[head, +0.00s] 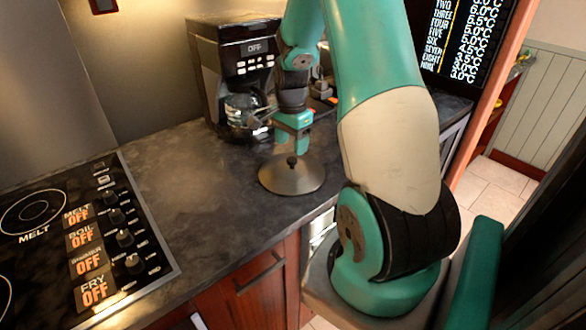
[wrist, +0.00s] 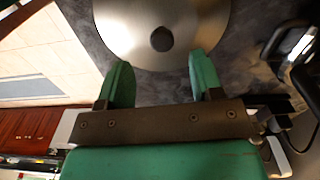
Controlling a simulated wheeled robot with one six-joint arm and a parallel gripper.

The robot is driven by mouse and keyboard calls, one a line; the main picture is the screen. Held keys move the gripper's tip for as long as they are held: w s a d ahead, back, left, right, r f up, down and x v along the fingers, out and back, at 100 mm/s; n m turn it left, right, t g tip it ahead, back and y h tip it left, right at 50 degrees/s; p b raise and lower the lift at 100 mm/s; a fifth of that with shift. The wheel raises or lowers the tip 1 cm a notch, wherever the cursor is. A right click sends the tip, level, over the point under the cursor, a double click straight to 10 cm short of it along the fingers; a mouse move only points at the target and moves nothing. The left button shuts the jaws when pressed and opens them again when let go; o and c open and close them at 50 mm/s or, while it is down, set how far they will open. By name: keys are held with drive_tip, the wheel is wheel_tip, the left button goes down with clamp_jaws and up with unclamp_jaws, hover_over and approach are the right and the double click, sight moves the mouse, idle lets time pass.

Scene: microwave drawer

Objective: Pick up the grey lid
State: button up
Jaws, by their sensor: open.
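The grey lid (head: 292,176) is a round metal disc with a dark knob. It lies flat on the dark countertop, near its front edge. In the wrist view the lid (wrist: 122,30) fills the top middle, with its dark round knob (wrist: 162,39) facing the camera. My gripper (head: 301,146) hangs just above the lid in the head view, with its fingers pointing down. In the wrist view its two green fingers (wrist: 160,78) are apart with nothing between them. The knob appears ahead of the gap between the fingertips. The fingers overlap the lid's lower rim in the picture.
A coffee maker (head: 215,80) with a glass jug stands behind the lid. A stove top (head: 150,262) with knobs is at the left. The countertop (head: 190,180) between stove and lid is clear. A wooden cabinet front with a handle (head: 262,272) lies below.

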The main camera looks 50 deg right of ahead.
sight(292, 159)
drive_tip(key=shift+d+f+p, duration=0.15)
drive_tip(key=shift+f+p, duration=0.75)
drive_tip(key=shift+f, duration=2.3)
clamp_jaws()
